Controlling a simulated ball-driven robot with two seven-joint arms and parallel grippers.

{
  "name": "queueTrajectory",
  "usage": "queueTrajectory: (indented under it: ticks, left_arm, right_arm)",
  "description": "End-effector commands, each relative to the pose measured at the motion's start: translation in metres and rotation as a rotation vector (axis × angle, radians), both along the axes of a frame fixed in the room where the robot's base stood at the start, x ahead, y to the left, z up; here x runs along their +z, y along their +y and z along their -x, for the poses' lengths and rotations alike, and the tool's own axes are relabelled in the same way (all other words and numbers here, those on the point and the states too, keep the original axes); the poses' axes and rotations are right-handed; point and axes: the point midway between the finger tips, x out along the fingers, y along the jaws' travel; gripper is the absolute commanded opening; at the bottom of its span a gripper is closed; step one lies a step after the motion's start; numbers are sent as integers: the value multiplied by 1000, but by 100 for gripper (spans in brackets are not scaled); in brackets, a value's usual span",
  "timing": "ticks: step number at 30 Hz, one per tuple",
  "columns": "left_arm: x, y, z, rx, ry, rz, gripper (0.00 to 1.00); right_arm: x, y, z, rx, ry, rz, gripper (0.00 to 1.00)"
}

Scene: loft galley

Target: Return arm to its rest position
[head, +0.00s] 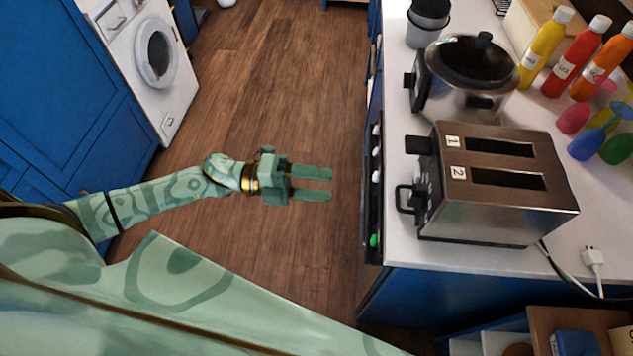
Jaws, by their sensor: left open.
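My left arm reaches in from the left, pale green with darker patches. Its gripper (328,183) is open and empty, with two green fingers pointing right. It hangs over the wooden floor, apart from the counter's edge to its right. My right gripper is not in the head view.
A white counter (403,245) on the right holds a toaster (490,215), a lidded cooker (468,100), stacked cups (428,20) and several sauce bottles (575,60). A washing machine (160,105) and blue cabinets (60,110) stand left. The floor (265,85) between is clear.

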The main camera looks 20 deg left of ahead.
Motion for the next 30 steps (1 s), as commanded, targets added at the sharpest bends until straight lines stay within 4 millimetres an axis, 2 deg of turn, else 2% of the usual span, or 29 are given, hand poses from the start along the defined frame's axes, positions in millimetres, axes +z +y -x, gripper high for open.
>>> queueTrajectory:
  ticks: [12, 14, 17, 18, 20, 21, 23, 24, 26, 27, 29, 30]
  left_arm:
    - [-1, 0, -1, 7, 20, 1, 60]
    - [-5, 3, -9, 51, 56, -7, 60]
    - [-34, 35, -41, 239, 183, -31, 60]
    - [-50, 54, -56, 345, 251, -30, 60]
    - [-86, 88, -74, 534, 382, -12, 60]
    - [-114, 111, -79, 666, 482, 7, 60]
    - [-160, 143, -74, 852, 632, 36, 60]
    - [-191, 161, -63, 968, 728, 52, 60]
    - [-235, 183, -38, 1126, 874, 75, 60]
    - [-264, 194, -17, 1223, 967, 87, 60]
    - [-303, 204, 21, 1354, 1101, 98, 60]
    - [-327, 207, 50, 1435, 1188, 101, 60]
  right_arm:
    - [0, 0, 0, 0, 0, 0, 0]
    - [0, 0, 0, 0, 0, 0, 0]
    - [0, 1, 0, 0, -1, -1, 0]
    - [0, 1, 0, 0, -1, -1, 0]
    - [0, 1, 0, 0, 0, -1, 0]
    - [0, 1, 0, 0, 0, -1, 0]
    - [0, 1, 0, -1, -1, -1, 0]
    - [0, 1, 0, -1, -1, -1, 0]
    - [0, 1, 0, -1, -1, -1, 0]
    - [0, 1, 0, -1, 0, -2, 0]
    - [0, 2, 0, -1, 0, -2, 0]
    - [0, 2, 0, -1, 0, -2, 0]
